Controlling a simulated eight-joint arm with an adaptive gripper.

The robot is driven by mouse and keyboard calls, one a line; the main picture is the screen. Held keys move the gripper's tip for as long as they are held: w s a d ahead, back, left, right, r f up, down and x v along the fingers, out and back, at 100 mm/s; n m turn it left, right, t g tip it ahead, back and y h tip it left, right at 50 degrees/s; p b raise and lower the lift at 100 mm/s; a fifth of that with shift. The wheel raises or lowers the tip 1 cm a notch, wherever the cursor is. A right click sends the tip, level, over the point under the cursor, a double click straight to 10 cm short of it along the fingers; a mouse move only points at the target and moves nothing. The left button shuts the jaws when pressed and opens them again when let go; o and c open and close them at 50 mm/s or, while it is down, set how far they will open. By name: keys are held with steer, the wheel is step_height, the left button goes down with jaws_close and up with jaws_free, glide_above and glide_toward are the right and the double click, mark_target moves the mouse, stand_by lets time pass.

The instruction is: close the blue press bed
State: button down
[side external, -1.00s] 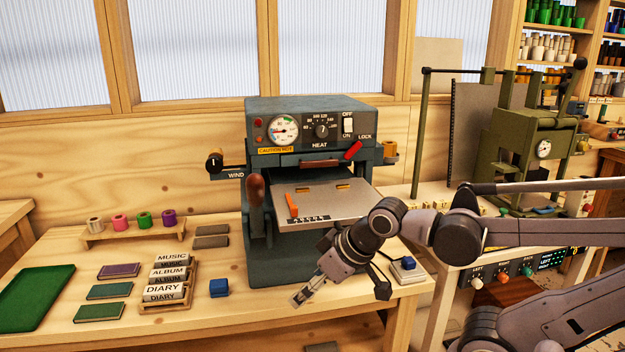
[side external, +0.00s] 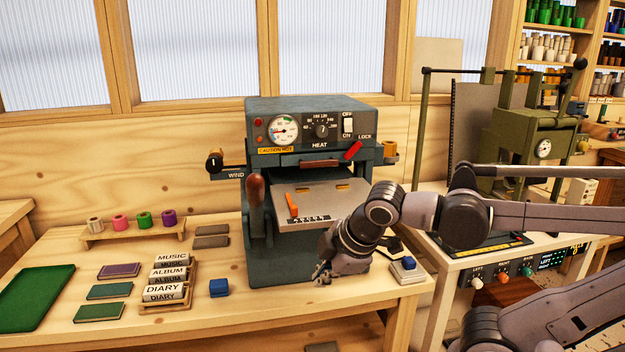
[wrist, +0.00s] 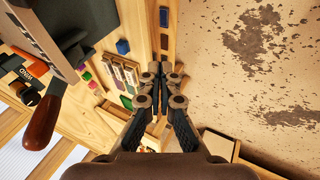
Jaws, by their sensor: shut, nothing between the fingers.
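The blue press (side external: 290,265) is a dark blue-grey machine on the wooden bench, with a dial, switches and a "HEAT" knob. Its bed (side external: 340,202) is a pale grey plate that sticks out from the press opening. An orange strip (side external: 291,204) and two small yellow pieces lie on it. My gripper (side external: 321,277) is low in front of the press, below the bed's front edge and apart from it. My wrist partly hides the bed's right front corner. In the wrist view my gripper (wrist: 161,72) has its fingers together with nothing between them.
A brown-knobbed lever (side external: 256,190) stands at the press's left; the knob shows in the wrist view (wrist: 41,122). A blue block (side external: 219,287) and a rack of lettered blocks (side external: 166,292) sit to the left. A small button box (side external: 407,268) is at the right.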

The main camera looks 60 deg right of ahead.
mark_target(305, 185)
steer(key=s+d+r+n+h, duration=0.25)
steer(key=r+n+h, duration=0.25)
steer(key=r+n, duration=0.95)
steer(key=shift+w+d+f+n, duration=0.55)
steer(key=shift+w+d+f, duration=0.9)
steer(key=shift+f, duration=0.35)
steer(key=shift+w+d+f+n, duration=0.55)
steer(key=shift+w+d+f, duration=0.85)
steer(key=shift+f, duration=0.35)
steer(key=shift+w+d+f+n, duration=0.55)
steer(key=shift+w+d+f, duration=0.9)
steer(key=shift+f, duration=0.35)
steer(key=shift+s, duration=0.1)
steer(key=w+d, duration=1.5)
steer(key=shift+w+d, duration=0.35)
steer(key=shift+d, duration=0.05)
steer(key=shift+w+d, duration=0.2)
